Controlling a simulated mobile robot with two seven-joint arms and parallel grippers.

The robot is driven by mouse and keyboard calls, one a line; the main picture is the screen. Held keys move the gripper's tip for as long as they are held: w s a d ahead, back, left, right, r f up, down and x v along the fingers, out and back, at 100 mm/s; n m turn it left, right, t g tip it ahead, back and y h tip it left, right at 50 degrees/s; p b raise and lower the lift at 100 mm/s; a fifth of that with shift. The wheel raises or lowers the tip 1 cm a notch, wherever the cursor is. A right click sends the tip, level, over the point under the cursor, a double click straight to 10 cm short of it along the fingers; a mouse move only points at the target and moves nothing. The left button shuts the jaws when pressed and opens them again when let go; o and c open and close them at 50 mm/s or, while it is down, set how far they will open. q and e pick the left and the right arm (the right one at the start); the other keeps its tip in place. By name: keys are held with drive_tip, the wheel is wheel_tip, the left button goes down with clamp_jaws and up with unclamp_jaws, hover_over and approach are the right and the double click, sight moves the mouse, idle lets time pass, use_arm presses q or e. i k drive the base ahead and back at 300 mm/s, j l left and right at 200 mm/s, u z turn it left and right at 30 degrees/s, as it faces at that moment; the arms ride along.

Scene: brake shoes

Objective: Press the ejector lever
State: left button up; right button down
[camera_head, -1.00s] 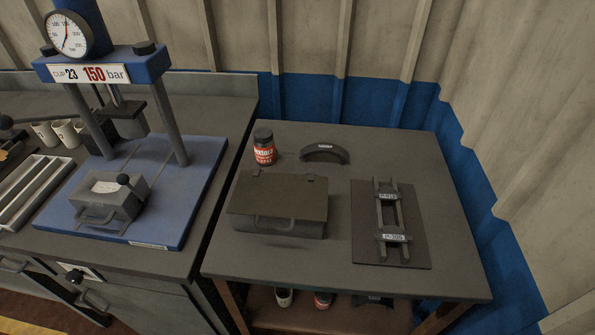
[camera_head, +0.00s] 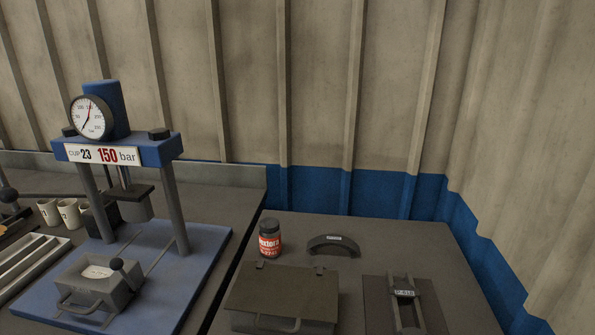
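A blue press (camera_head: 118,152) with a round dial gauge (camera_head: 91,117) and a sign reading "CUP 23 150 bar" stands on the left bench. A grey block-shaped mould (camera_head: 97,287) with a wire handle at its front sits on the press's blue base. I cannot tell whether this is the ejector lever. Another black ball knob (camera_head: 8,194) on a rod shows at the left edge. Neither of my grippers is in view.
On the right table (camera_head: 375,238) are a red jar with a dark lid (camera_head: 269,240), a curved dark brake shoe (camera_head: 334,245), a lidded dark box (camera_head: 282,291) and a rail fixture (camera_head: 404,294). Cups (camera_head: 69,213) and a slotted tray (camera_head: 30,263) lie left. A corrugated wall stands behind.

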sight(117, 263)
drive_tip(key=u, duration=1.5)
